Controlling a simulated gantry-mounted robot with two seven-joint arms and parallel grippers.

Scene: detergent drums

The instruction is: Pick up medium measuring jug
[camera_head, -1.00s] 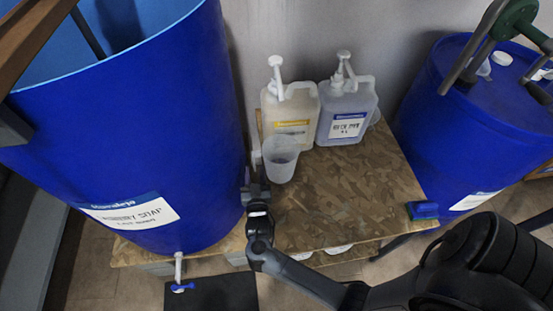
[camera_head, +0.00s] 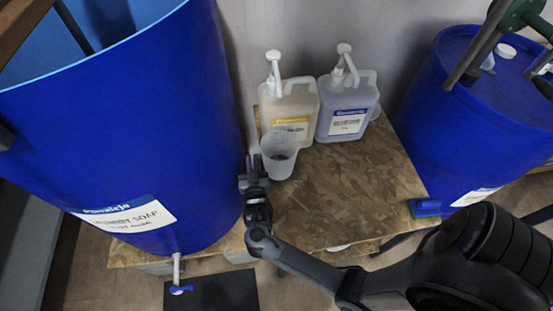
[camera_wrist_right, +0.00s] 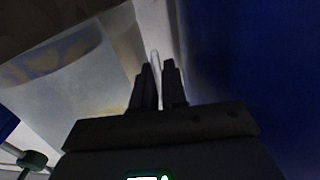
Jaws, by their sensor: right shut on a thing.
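The measuring jug (camera_head: 281,162) is a translucent whitish cup standing upright near the left side of the wooden table, in front of the pump bottles. Its pale handle is on the left side, toward the big drum. My right gripper (camera_head: 252,163) is at that handle, between jug and drum. In the right wrist view the fingers (camera_wrist_right: 160,85) are close together on the thin pale handle, with the jug's clear body (camera_wrist_right: 75,85) at left. I cannot tell whether the jug's base touches the table. My left gripper is out of view.
A large open blue drum (camera_head: 130,120) stands close on the left. A yellow-labelled pump bottle (camera_head: 290,105) and a blue-labelled one (camera_head: 346,110) stand behind the jug. Another blue drum (camera_head: 480,110) is at right. A blue block (camera_head: 425,208) lies at the table's (camera_head: 350,195) right edge.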

